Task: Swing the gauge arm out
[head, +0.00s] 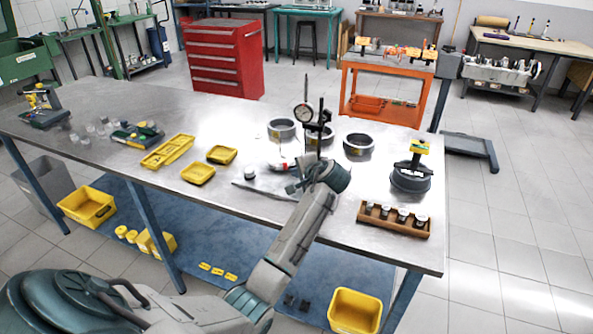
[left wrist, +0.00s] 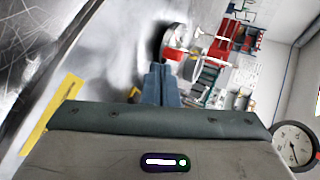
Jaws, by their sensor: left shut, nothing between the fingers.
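The dial gauge (head: 303,113) has a round white face and sits on a dark upright stand (head: 320,130) on the steel bench. The gauge face also shows at the lower right edge of the left wrist view (left wrist: 295,146). My left gripper (head: 290,186) is low over the bench in front of the stand, its fingers pointing left. In the left wrist view the gripper's fingers (left wrist: 158,72) are together with nothing between them. My right gripper is not in view.
Grey rings (head: 358,145) stand beside and behind the stand. Yellow trays (head: 198,174) lie to the left. A wooden rack (head: 394,219) of small parts and a dark round fixture (head: 411,178) are to the right. A small red-and-white item (head: 280,166) is near my gripper.

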